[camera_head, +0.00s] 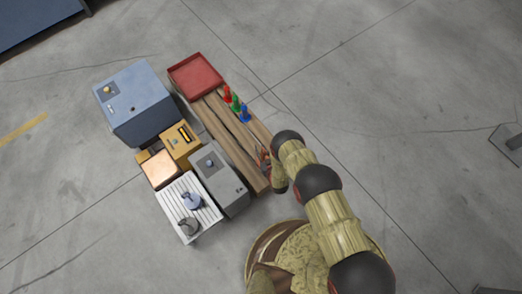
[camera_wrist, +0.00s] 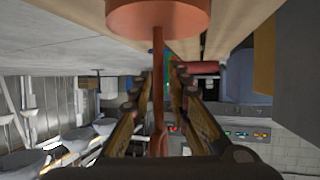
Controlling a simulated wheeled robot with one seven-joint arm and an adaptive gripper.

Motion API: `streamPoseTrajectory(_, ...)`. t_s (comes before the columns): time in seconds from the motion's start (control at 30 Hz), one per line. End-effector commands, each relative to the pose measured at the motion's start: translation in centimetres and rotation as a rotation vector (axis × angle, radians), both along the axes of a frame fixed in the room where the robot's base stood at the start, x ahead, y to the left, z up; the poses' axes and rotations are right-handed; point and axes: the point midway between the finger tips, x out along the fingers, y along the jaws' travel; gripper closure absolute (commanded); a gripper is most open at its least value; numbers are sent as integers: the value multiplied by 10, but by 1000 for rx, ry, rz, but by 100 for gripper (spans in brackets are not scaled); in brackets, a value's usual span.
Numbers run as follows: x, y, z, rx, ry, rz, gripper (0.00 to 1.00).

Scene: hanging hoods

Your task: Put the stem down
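The stem (camera_wrist: 158,90) is a thin reddish-brown rod with a wide round disc at one end. In the wrist view the disc fills the top edge. The rod runs down between the two fingers of my gripper (camera_wrist: 162,78), with some gap seeming to show on each side. I cannot tell whether the fingers touch the rod, or whether the disc rests on the wood. In the head view my gripper (camera_head: 267,160) is low over the wooden planks (camera_head: 235,145), near their lower right edge, and the stem is mostly hidden by my arm.
Red, green (camera_head: 235,103) and blue pegs stand on the planks. A red tray (camera_head: 195,75) lies at their far end. A grey box (camera_head: 218,180), yellow box (camera_head: 180,143), blue cabinet (camera_head: 138,103) and white slatted rack (camera_head: 188,215) stand to the left.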

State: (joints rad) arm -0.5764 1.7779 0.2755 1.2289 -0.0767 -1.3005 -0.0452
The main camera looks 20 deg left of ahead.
Motion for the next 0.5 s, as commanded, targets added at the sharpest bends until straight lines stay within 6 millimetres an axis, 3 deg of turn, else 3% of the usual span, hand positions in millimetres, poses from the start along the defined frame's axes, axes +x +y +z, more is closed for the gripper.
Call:
streamPoseTrajectory(0.4,0,0,3,0,0,0,77)
streamPoseTrajectory(0.5,-8,-7,8,-2,2,0,77)
